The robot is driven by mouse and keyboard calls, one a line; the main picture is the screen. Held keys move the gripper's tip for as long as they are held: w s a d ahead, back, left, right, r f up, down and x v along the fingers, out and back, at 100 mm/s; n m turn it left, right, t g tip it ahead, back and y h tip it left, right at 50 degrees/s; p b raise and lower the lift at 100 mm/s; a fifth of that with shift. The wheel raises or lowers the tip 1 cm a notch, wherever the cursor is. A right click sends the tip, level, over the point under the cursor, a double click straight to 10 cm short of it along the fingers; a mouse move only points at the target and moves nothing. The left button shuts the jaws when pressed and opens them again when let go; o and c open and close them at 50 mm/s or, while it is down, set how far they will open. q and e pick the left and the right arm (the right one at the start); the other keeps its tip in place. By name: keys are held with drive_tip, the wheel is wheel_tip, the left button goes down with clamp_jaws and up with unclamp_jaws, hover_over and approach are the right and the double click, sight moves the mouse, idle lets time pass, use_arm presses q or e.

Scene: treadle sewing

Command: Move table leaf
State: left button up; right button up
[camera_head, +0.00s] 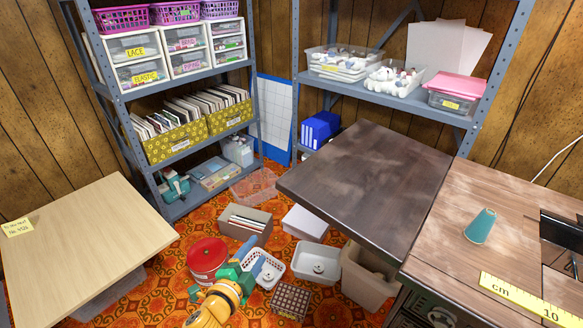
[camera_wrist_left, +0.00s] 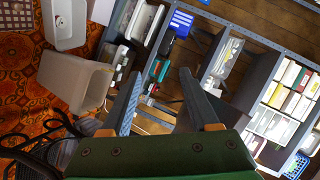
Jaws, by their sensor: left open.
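The table leaf (camera_head: 355,185) is a dark brown wooden panel. In the head view it lies about level, with its right edge along the lighter wooden sewing table (camera_head: 460,235). My left gripper (camera_head: 254,269) is low in the head view, left of the leaf and apart from it, over the items on the floor. In the left wrist view its two fingers (camera_wrist_left: 162,98) are spread wide with nothing between them. I cannot make out the leaf in that view. My right gripper is not in view.
Below the leaf stands a beige bin (camera_head: 366,280). White baskets (camera_head: 316,262), a red tin (camera_head: 207,259) and boxes crowd the floor. A pale table (camera_head: 85,240) is left; shelves stand behind.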

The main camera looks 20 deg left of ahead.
sight(287, 193)
use_arm(q)
drive_tip(key=d+r+m+h+p, duration=0.1)
drive_tip(key=r+m+h+p, duration=0.1)
drive_tip(key=r, duration=0.3)
drive_tip(key=w+d+r+m+t+h+p, duration=0.1)
drive_tip(key=r+m+h+p, duration=0.1)
drive_tip(key=r+m, duration=0.2)
drive_tip(key=w+d+r+m+t+h+p, duration=0.1)
drive_tip(key=d+r+m+h+p, duration=0.1)
drive_tip(key=r+m, duration=0.2)
drive_tip(key=shift+w+d+r, duration=0.1)
drive_tip(key=shift+w+r, duration=0.1)
drive_tip(key=shift+r, duration=1.4)
drive_tip(key=x, duration=0.7)
drive_tip(key=shift+d+f, duration=0.1)
drive_tip(key=shift+f, duration=0.1)
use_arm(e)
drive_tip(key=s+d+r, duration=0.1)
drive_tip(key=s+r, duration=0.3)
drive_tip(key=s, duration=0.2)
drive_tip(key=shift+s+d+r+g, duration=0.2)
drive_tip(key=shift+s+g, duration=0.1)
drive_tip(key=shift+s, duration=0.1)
use_arm(q)
clamp_jaws()
